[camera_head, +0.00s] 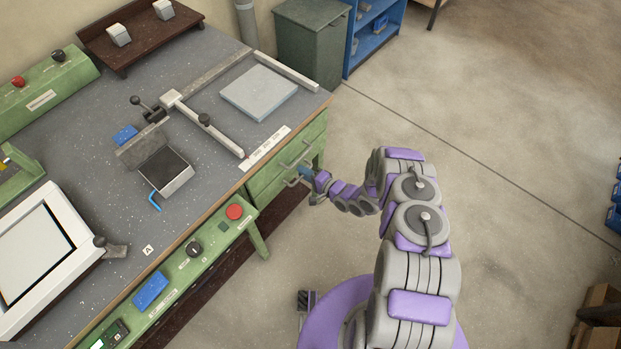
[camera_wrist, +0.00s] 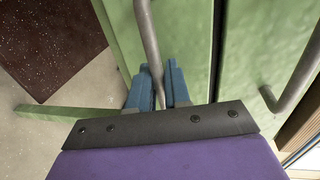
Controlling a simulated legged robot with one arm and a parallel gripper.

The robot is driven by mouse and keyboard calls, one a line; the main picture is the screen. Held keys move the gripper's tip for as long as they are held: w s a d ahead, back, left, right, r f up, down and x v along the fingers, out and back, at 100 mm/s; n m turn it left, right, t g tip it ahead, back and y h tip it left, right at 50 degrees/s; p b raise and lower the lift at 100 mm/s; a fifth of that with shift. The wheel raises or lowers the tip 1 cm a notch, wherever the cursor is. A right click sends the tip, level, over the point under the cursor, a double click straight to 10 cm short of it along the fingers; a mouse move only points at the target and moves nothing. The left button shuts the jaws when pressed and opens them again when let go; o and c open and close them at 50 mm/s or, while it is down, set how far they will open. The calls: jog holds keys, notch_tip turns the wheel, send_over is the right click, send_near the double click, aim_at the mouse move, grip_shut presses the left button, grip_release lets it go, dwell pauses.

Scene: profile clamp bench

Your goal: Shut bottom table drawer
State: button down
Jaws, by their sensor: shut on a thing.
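The bench has two green drawers under its top at the right end. The top drawer (camera_head: 286,156) has a metal bar handle (camera_wrist: 300,79). The bottom drawer (camera_wrist: 180,35) is directly below it and has its own bar handle (camera_wrist: 147,38). My gripper (camera_head: 307,173) is at the bottom drawer's front. In the wrist view its blue fingers (camera_wrist: 158,88) are shut around the end of the bottom handle. A dark seam separates the two drawer fronts. I cannot tell how far the bottom drawer stands out; my arm partly hides it.
The bench top (camera_head: 222,130) carries a clamp fixture (camera_head: 203,122), a grey plate (camera_head: 259,92) and a white-framed screen (camera_head: 38,255). A green control rail (camera_head: 175,277) with a red button (camera_head: 234,211) runs along the front edge. The floor (camera_head: 480,120) to the right is open.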

jog(key=shift+a+f, duration=0.1)
jog(key=shift+a, duration=0.1)
jog(key=c, duration=1.5)
grip_release()
jog(key=shift+c, duration=0.2)
jog(key=shift+o, duration=1)
jog(key=shift+w+a, duration=0.15)
jog(key=shift+a, duration=0.05)
jog(key=shift+d, duration=0.2)
jog(key=shift+d, duration=0.15)
jog(key=p+v, duration=0.3)
jog(key=v, duration=1.4)
